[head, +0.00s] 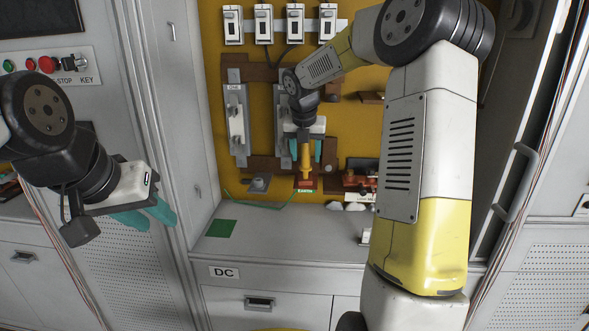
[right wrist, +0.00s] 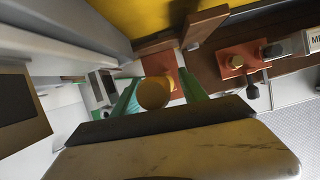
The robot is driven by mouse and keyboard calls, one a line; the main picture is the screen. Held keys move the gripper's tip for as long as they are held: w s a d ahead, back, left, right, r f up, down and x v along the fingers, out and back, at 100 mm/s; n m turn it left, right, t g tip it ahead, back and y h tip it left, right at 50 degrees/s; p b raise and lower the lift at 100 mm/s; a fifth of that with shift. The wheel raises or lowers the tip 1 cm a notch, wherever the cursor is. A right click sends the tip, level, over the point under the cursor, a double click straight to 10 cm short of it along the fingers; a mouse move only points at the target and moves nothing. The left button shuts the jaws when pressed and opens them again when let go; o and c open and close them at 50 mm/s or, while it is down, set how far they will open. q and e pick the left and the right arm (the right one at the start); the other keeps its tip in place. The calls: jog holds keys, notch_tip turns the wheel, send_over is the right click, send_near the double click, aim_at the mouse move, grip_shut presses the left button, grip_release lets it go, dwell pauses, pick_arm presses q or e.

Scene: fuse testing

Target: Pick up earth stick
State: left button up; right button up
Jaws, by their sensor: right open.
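The earth stick (head: 306,158), a yellow rod, stands upright at the back of the cabinet above a small red block with a label. My right gripper (head: 306,148) reaches in from above, its green fingers on either side of the stick. In the right wrist view the stick's round yellow end (right wrist: 154,92) sits between the two open green fingers (right wrist: 157,100). Whether either finger touches it I cannot tell. My left gripper (head: 147,216) hangs outside the cabinet at the left, with nothing visible in it. Its finger gap is unclear.
Switches (head: 264,24) line the top of the yellow back panel. A fuse-like holder (head: 236,120) is left of my right gripper. Red-brown terminals (head: 362,178) are to its right. A green patch (head: 221,228) lies on the grey shelf. The cabinet's side walls flank the opening.

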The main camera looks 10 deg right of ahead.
grip_shut()
jog(key=shift+r, duration=0.1)
dwell(1.2)
